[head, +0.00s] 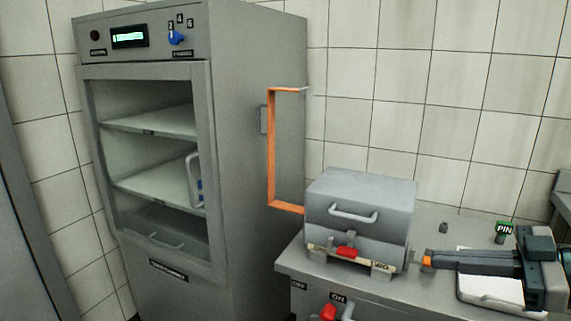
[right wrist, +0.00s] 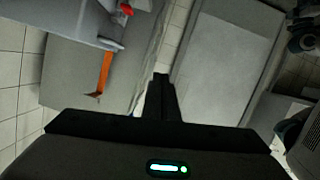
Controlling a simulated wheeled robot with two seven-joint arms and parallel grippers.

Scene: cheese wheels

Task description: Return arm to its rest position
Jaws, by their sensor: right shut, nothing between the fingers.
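My right gripper (head: 432,261) reaches in from the right edge of the head view. It is above the grey worktop, a little right of the grey box (head: 357,205). Its dark fingers are together with nothing between them. A small orange patch shows at their tips; I cannot tell what it belongs to. In the right wrist view the shut fingers (right wrist: 160,82) point up the picture with nothing held. My left gripper is not in view.
A tall grey cabinet (head: 255,130) with shelves stands at the left. An orange bracket (head: 271,150) rises beside it.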

